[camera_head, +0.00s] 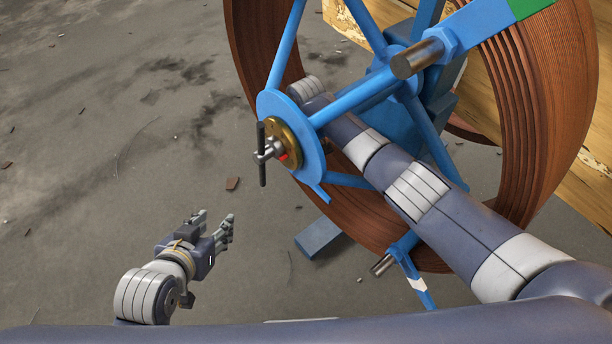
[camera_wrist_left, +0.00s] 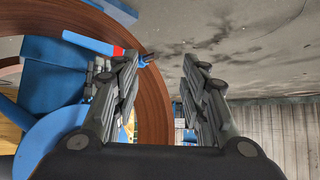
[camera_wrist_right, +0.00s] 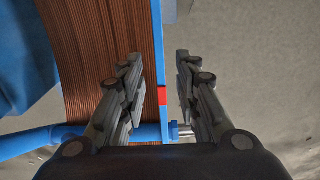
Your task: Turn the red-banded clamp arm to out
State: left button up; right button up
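The red-banded clamp arm is hidden in the head view. In the right wrist view a blue bar (camera_wrist_right: 157,50) with a red band (camera_wrist_right: 163,95) runs along the coil edge, between my open right fingers (camera_wrist_right: 159,62) as seen; I cannot tell if they touch it. In the left wrist view a blue arm (camera_wrist_left: 88,41) with a red band (camera_wrist_left: 118,51) sits across the coil, beyond one finger. My left gripper (camera_head: 215,218) is open and empty, over the floor left of the reel. My right gripper is hidden behind the hub in the head view.
The brown coil (camera_head: 545,100) is on a blue spoked frame. Its hub has a brass disc (camera_head: 283,140) and T-handle (camera_head: 262,155). A green-banded arm (camera_head: 490,22) is upper right, a white-banded arm (camera_head: 414,280) below. Open grey floor (camera_head: 90,130) lies left; wooden boards stand right.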

notch_tip(320, 180, down, 5)
jog(key=shift+f+b, duration=0.2)
jog(key=shift+b, duration=0.9)
jog(key=shift+f, duration=0.2)
pick_arm(q)
jog(key=w+d+r+t+h, duration=0.2)
jog(key=w+r+t, duration=0.4)
jog(key=r, duration=0.5)
jog(key=shift+w+d+t, duration=0.35)
jog(key=shift+d+t, duration=0.15)
jog(key=shift+d, duration=0.15)
pick_arm(e)
jog(key=shift+c, duration=0.6)
grip_shut()
